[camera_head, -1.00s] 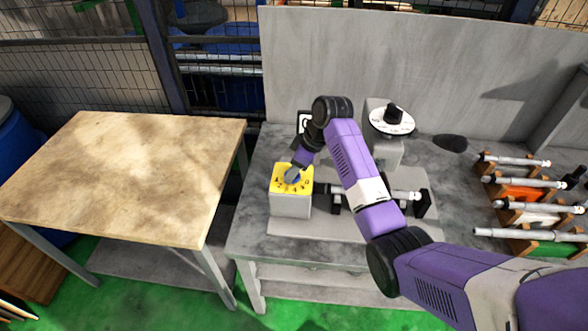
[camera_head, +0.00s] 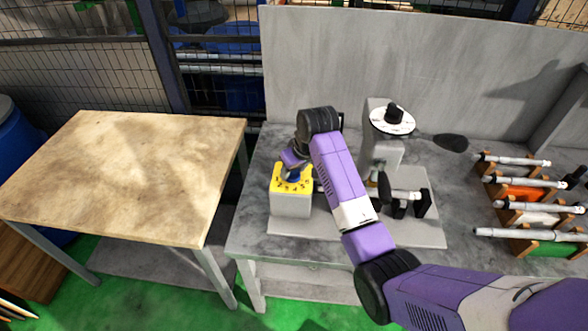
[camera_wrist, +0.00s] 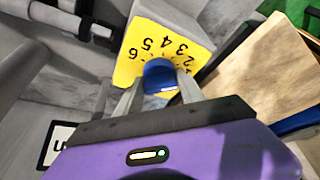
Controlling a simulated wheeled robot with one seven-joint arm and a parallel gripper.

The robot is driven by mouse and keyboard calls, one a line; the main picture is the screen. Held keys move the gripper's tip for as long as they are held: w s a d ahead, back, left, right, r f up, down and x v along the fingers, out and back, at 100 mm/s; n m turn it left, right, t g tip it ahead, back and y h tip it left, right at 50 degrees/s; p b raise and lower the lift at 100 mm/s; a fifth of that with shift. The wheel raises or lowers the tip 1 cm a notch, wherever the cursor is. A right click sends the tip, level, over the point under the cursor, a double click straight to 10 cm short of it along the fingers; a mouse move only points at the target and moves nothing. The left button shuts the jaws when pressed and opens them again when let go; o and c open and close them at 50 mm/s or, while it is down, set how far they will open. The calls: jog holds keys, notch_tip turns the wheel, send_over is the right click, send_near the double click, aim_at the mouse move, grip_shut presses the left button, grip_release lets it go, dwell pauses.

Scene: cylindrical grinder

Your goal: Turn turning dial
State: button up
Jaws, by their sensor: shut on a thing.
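The turning dial is a blue round knob (camera_wrist: 160,76) on a yellow face with black numbers (camera_wrist: 135,50). In the head view the yellow face (camera_head: 281,187) tops a grey box (camera_head: 291,206) at the left end of the grinder, and the knob is mostly covered by my wrist. My gripper (camera_wrist: 158,88) has one finger on each side of the blue knob and is shut on it. In the head view my gripper (camera_head: 294,174) reaches down onto the box from above.
The grinder (camera_head: 400,235) has a white-rimmed black dial (camera_head: 392,121) at its back. Racks with several metal shafts (camera_head: 525,232) stand to the right. A bare wooden table (camera_head: 120,180) is at the left. A grey panel (camera_head: 420,60) closes the back.

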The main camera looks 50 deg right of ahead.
jog(key=m, duration=0.2)
jog(key=m+h, duration=0.1)
jog(key=m, duration=0.1)
jog(key=shift+a+m+g+h, duration=0.15)
jog(key=shift+m+g+h, duration=0.15)
jog(key=shift+m+g, duration=0.1)
dwell(0.4)
jog(key=o, duration=1.3)
jog(key=shift+b+v, duration=0.65)
jog(key=shift+v, duration=3.2)
jog(key=shift+w, duration=0.1)
